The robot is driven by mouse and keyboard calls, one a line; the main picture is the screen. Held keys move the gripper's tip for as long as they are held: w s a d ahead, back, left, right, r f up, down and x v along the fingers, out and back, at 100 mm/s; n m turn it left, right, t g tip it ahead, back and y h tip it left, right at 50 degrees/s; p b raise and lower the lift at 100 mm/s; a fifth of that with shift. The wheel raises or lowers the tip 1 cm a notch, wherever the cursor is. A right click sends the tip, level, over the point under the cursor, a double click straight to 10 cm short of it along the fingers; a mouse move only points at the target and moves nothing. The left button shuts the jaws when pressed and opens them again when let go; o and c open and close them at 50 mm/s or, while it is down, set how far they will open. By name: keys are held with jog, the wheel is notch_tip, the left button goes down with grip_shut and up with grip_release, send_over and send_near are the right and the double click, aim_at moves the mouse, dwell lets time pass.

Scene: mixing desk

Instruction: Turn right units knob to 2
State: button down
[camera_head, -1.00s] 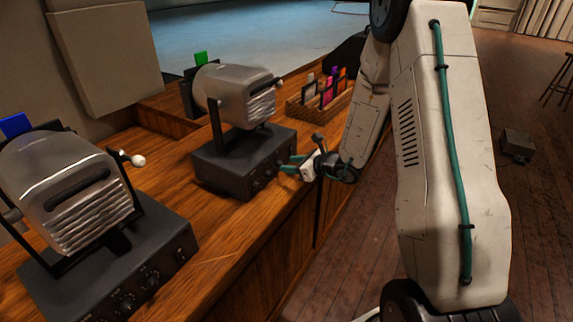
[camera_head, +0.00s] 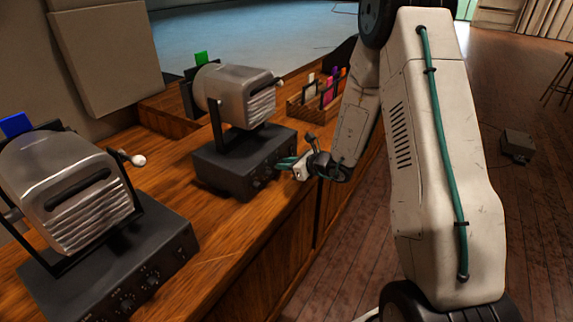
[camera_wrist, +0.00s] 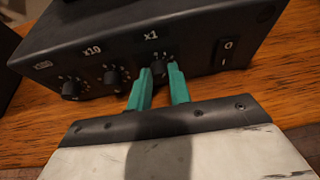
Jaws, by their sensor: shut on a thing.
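The right unit's dark control box (camera_head: 225,170) stands on the desk with a grey ribbed drum above it. Its units knob (camera_wrist: 158,69), under the "x1" label, is small, black and round. My gripper (camera_wrist: 160,72) has one teal finger on each side of this knob and is shut on it. The fingers partly cover the dial, so I cannot read its setting. In the head view my gripper (camera_head: 281,163) is at the right part of the box's front.
Left of it are the x10 knob (camera_wrist: 113,76) and another knob (camera_wrist: 70,89). A rocker switch (camera_wrist: 226,52) is close on the right. The left unit (camera_head: 110,255) stands nearer on the desk (camera_head: 215,228). A wooden organiser (camera_head: 297,109) is behind my wrist.

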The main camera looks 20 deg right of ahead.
jog(key=shift+d, duration=0.1)
jog(key=shift+w+d+m+g+y, duration=0.1)
jog(key=shift+m+g+y, duration=0.25)
jog(key=shift+m+y, duration=0.4)
jog(key=shift+w+d+m+g+y, duration=0.1)
jog(key=shift+m+g+y, duration=0.3)
jog(key=shift+m, duration=0.65)
jog(key=c, duration=1.3)
grip_release()
jog(key=shift+v, duration=3.95)
jog(key=shift+f, duration=0.1)
